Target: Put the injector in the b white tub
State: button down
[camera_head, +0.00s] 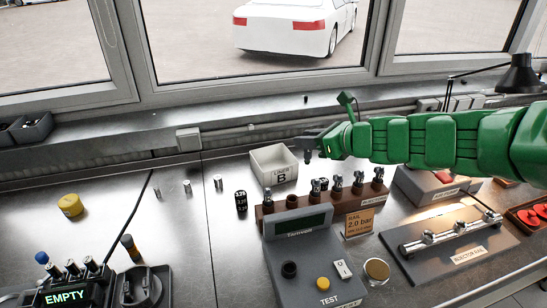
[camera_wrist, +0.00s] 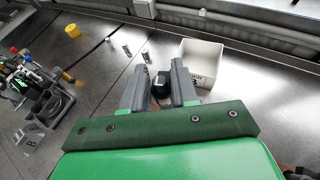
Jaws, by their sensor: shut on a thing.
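The white tub marked B (camera_head: 262,172) stands on the bench near the back wall, with its open top up. It also shows in the wrist view (camera_wrist: 201,57), beyond the right finger. My gripper (camera_head: 310,143) is above the bench, just right of the tub in the head view. In the wrist view my gripper (camera_wrist: 158,85) is shut on a dark injector (camera_wrist: 162,88) between its fingers. The injector's lower end (camera_head: 308,156) hangs below the fingers in the head view; the rest is hidden by them.
A brown rack (camera_head: 340,204) with several upright injectors stands in front of the tub. A grey tester (camera_head: 310,262) is nearer. A black cylinder (camera_head: 241,201) stands left of the rack. An injector rail (camera_head: 450,237) lies right. The bench left of the tub is mostly clear.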

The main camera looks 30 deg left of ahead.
jog(key=w+a+f, duration=0.3)
jog(key=w+a, duration=0.3)
jog(key=a, duration=0.4)
jog(key=shift+w+a+f, duration=0.5)
jog(key=shift+w+f, duration=0.05)
jog(key=shift+f, duration=0.85)
jog(key=shift+w+a+f, duration=0.5)
jog(key=shift+w+f, duration=0.1)
jog(key=shift+f, duration=0.85)
jog(key=shift+w+a+f, duration=0.5)
jog(key=shift+w+f, duration=0.05)
jog(key=shift+f, duration=0.85)
jog(key=shift+f, duration=0.65)
jog(key=c, duration=0.9)
grip_release()
jog(key=shift+o, duration=0.2)
jog(key=shift+r, duration=0.1)
